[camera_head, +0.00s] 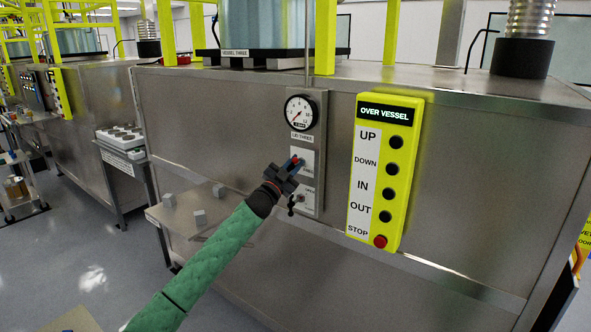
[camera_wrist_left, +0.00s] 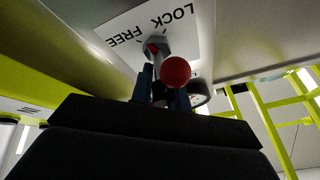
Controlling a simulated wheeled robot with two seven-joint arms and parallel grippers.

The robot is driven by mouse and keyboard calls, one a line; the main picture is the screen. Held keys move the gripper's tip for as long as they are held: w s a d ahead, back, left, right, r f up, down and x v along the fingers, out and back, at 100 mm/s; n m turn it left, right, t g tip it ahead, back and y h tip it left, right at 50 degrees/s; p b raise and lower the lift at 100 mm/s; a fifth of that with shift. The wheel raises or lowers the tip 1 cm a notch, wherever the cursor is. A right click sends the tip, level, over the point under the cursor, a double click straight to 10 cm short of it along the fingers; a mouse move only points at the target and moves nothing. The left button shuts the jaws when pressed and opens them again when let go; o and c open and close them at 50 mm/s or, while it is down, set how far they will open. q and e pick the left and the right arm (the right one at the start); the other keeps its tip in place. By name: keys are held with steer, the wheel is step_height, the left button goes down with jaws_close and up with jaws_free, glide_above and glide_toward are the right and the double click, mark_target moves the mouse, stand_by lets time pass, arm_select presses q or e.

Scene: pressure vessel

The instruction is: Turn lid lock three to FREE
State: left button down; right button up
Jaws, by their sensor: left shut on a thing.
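Lid lock three is a small lever with a red ball knob (camera_wrist_left: 175,71) on a grey metal hub (camera_wrist_left: 156,46). It sits on a white label (camera_wrist_left: 158,20) that reads LOCK and FREE, upside down in the left wrist view. In the head view the label (camera_head: 306,160) is on a grey panel below the LID THREE gauge, partly hidden by my gripper. My left gripper (camera_head: 292,168) is at the lever, and its blue-grey fingers (camera_wrist_left: 162,92) are closed around it just below the knob. I cannot tell clearly which word the lever points at.
A pressure gauge (camera_head: 301,112) is above the lock, and a second small switch (camera_head: 299,198) is just below it. A yellow OVER VESSEL button box (camera_head: 382,172) stands out close to the right. A shelf with grey blocks (camera_head: 172,222) juts out at the left.

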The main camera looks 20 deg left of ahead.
arm_select(q)
steer(key=n+y, duration=0.1)
steer(key=n, duration=0.1)
steer(key=n+t+y, duration=0.1)
steer(key=n+y, duration=0.1)
steer(key=n, duration=0.1)
steer(key=n+y+b, duration=0.1)
steer(key=n, duration=0.1)
steer(key=shift+w+a+r+n+y, duration=0.1)
steer(key=shift+a+r+n+y, duration=0.1)
steer(key=shift+a+n+y, duration=0.15)
steer(key=shift+n+y, duration=0.55)
steer(key=shift+n, duration=0.6)
arm_select(e)
steer(key=shift+w+a+r, duration=0.2)
steer(key=shift+r, duration=0.4)
steer(key=shift+w+a+r, duration=0.15)
steer(key=shift+w+r, duration=0.05)
steer(key=shift+r, duration=0.4)
steer(key=shift+w+a+r, duration=0.2)
steer(key=shift+r, duration=0.4)
arm_select(q)
steer(key=shift+a+f, duration=0.1)
steer(key=shift+n, duration=0.3)
arm_select(e)
steer(key=shift+w+r, duration=0.15)
steer(key=shift+r, duration=0.05)
